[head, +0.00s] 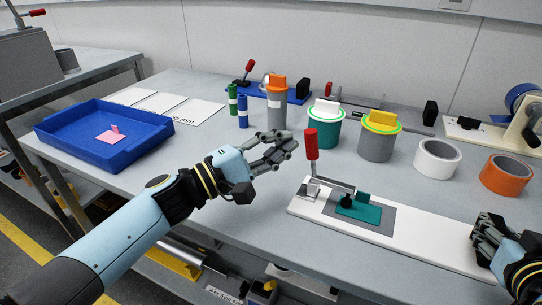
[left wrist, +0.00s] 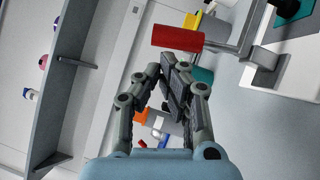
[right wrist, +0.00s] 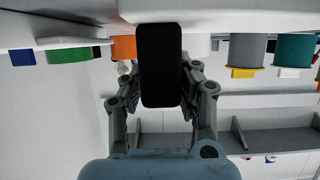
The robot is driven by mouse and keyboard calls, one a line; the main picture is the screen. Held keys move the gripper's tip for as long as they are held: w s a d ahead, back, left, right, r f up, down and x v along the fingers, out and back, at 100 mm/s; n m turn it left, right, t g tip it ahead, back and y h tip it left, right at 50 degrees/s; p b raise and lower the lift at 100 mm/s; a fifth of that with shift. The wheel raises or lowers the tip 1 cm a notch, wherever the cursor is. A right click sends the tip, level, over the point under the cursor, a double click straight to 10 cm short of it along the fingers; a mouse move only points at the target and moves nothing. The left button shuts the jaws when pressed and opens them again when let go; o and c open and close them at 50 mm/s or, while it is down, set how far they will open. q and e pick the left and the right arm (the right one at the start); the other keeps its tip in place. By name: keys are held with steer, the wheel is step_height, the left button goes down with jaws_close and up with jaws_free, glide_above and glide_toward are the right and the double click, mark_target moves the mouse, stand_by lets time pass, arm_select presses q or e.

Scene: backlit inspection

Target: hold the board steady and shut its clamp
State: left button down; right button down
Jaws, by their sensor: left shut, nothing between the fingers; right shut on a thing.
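The white board (head: 430,246) lies on the bench, with a teal piece (head: 372,212) on its grey pad. The clamp's red handle (head: 311,144) stands upright at the board's left end. Its metal arm (head: 333,184) reaches level over the teal piece, black tip down at it; I cannot tell whether it touches. My left gripper (head: 287,144) is shut and empty, left of the handle; in the left wrist view the red handle (left wrist: 177,38) is just past its fingertips. My right gripper (head: 480,235) is shut at the board's right end, on a black block (right wrist: 160,65).
Lidded teal (head: 323,130) and grey (head: 376,146) tubs stand behind the board, with white (head: 437,158) and orange (head: 507,175) rolls to their right. An orange-capped grey canister (head: 276,108) stands behind my left gripper. A blue tray (head: 70,143) is at left; bench between is clear.

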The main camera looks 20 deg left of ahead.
steer(key=shift+s+f, duration=0.1)
steer(key=shift+f, duration=0.15)
arm_select(q)
steer(key=w+a+v, duration=0.1)
steer(key=v, duration=1)
steer(key=shift+s+a+r, duration=0.25)
steer(key=shift+s+a, duration=0.1)
steer(key=shift+a, duration=0.1)
arm_select(e)
steer(key=c, duration=0.9)
jaws_free()
steer(key=shift+r, duration=0.15)
